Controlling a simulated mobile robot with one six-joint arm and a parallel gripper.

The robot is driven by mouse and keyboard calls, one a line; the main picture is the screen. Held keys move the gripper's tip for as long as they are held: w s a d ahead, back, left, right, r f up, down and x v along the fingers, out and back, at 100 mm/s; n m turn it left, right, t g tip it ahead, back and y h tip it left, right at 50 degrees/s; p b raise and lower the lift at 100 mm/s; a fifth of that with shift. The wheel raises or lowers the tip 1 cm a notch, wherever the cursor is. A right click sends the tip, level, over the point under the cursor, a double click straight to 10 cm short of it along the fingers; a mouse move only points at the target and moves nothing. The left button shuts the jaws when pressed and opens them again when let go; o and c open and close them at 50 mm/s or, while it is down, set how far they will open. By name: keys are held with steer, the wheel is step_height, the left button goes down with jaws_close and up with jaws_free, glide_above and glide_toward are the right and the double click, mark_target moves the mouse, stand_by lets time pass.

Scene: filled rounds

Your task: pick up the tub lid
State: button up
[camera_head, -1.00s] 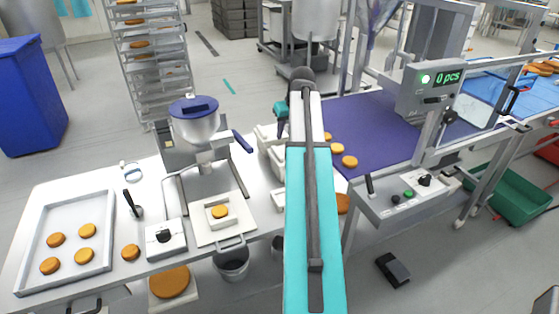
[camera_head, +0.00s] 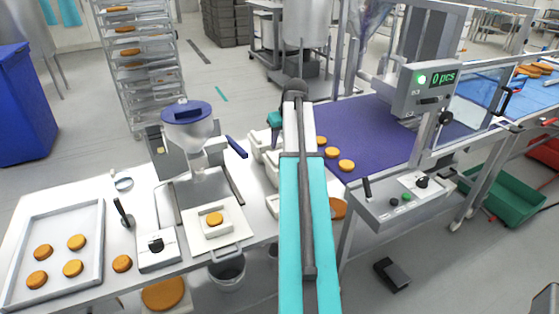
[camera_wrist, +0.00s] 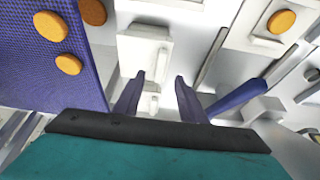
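White tubs (camera_head: 257,146) stand on the steel table just left of my arm in the head view, partly covered by it. In the wrist view a pale rectangular lid-like piece with a raised grip (camera_wrist: 143,48) lies just beyond and left of my fingertips. I cannot tell for certain that it is the tub lid. My gripper (camera_wrist: 160,77) has its two dark fingers apart, pointing at the tub area. A bright pale part shows between them, and I see nothing clamped. In the head view the fingers are hidden; only a teal part shows.
A blue-lidded filling machine (camera_head: 187,112) with a blue handle (camera_head: 236,146) stands left of the tubs. A purple conveyor belt (camera_head: 372,127) with orange rounds lies to the right. A tray (camera_head: 98,245) of rounds sits at the left. The table is crowded near my gripper.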

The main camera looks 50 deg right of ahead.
steer(key=p, duration=0.2)
glide_above(275, 160)
steer(key=s, duration=0.3)
steer(key=shift+w+a+f, duration=0.1)
steer(key=shift+a+f, duration=0.1)
steer(key=shift+f, duration=1.4)
steer(key=shift+w+a+f, duration=0.1)
steer(key=shift+a+f, duration=0.1)
steer(key=shift+f, duration=1.4)
steer(key=shift+w+f, duration=0.1)
steer(key=shift+p+x, duration=0.65)
steer(key=shift+x, duration=0.2)
steer(key=shift+p+x, duration=0.55)
steer(key=shift+x, duration=1.05)
steer(key=shift+w+a, duration=0.1)
steer(key=shift+c, duration=0.3)
jaws_close()
